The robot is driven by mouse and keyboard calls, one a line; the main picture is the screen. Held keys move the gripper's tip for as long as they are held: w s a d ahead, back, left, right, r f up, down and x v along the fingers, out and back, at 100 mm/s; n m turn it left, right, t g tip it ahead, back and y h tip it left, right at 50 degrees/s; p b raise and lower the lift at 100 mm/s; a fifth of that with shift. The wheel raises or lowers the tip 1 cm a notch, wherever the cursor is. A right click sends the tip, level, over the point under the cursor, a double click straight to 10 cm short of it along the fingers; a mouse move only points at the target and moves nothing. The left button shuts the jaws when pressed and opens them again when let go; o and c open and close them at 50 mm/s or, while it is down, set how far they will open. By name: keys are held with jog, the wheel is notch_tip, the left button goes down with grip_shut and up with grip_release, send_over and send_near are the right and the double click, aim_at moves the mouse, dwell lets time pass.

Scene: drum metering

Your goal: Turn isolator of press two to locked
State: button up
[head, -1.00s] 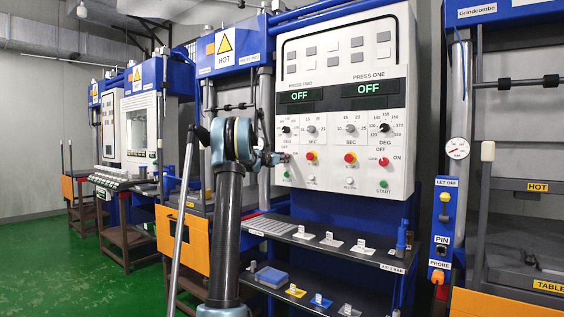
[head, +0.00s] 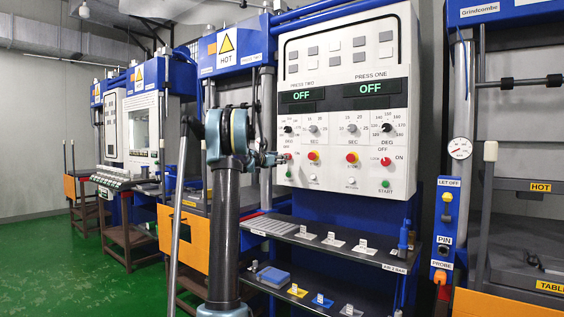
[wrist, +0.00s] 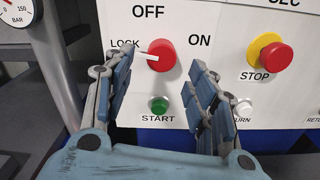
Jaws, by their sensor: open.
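The isolator of press two is a red round knob (wrist: 165,54) with a white pointer on the control panel, with OFF above, LOCK at left and ON at right. Its pointer lies to the left, at the LOCK label. My gripper (wrist: 161,70) is open, its two blue-padded fingers on either side of the knob in the wrist view. The fingers appear clear of the knob; the distance to the panel is hard to judge. In the head view my gripper (head: 279,158) is at the panel's lower left, partly covering that isolator.
A green START button (wrist: 159,105) sits below the knob, and a red and yellow STOP button (wrist: 272,53) to its right. Press one's isolator (head: 385,161) is further right on the panel. A shelf (head: 330,243) with small labelled pieces juts out below. Both displays read OFF.

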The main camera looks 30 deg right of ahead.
jog(key=v, duration=0.6)
jog(key=shift+a, duration=0.3)
jog(key=shift+s, duration=0.1)
jog(key=s+a+f+m+g+y, duration=0.1)
jog(key=s+a+f+m+y, duration=0.4)
jog(key=s+a+f, duration=0.8)
jog(key=s+a+f+m+g+y, duration=0.2)
jog(key=s+a+f+m+y, duration=0.4)
jog(key=s+a+f, duration=0.8)
jog(key=s+a+f+m+g+y, duration=0.1)
jog(key=s+a+f+m+y, duration=0.4)
jog(key=s+a, duration=1.7)
notch_tip(320, 180, down, 9)
jog(key=s+m, duration=0.2)
jog(key=m, duration=0.2)
jog(key=shift+a+g+y, duration=0.3)
jog(key=shift+a+g, duration=0.05)
jog(key=shift+g, duration=0.05)
jog(key=shift+w+f, duration=0.2)
jog(key=shift+w, duration=0.25)
